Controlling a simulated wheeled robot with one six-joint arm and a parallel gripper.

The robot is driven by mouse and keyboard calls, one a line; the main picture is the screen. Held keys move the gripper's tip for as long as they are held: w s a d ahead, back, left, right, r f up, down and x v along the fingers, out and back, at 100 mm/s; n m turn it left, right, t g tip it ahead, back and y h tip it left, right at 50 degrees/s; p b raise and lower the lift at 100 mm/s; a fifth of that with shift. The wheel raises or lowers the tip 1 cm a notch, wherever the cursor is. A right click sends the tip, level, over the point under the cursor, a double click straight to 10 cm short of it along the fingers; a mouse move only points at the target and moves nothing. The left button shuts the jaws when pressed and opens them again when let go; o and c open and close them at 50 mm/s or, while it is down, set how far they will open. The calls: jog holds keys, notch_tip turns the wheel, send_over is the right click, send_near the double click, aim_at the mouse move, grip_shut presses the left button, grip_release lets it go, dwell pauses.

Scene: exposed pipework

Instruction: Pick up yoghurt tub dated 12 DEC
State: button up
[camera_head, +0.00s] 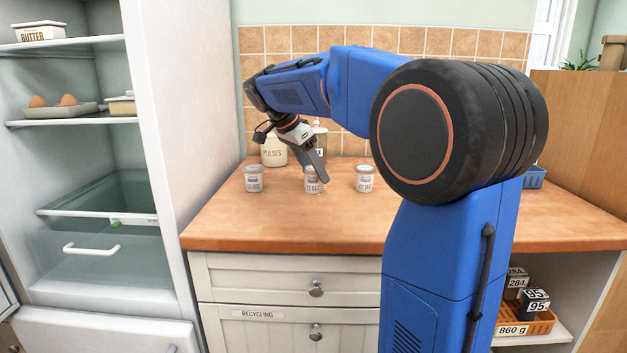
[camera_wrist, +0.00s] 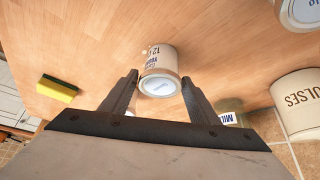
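A white yoghurt tub (camera_wrist: 158,60) with a grey lid shows in the wrist view. Its label reads upside down and starts with "12"; the rest is cut off by the curve. My gripper (camera_wrist: 161,79) is open, with one fingertip on each side of this tub and small gaps visible. In the head view my gripper (camera_head: 321,178) reaches down at the middle tub (camera_head: 311,182) of three on the wooden counter, partly covering it. Similar tubs stand to the left (camera_head: 254,179) and right (camera_head: 364,179); their dates are too small to read.
A yellow-green sponge (camera_wrist: 58,90) lies on the counter. An open fridge (camera_head: 165,120) borders the left. The counter front (camera_head: 290,225) is clear.

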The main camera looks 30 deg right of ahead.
jog(key=c, duration=0.6)
jog(key=shift+c, duration=0.2)
jog(key=shift+r, duration=0.15)
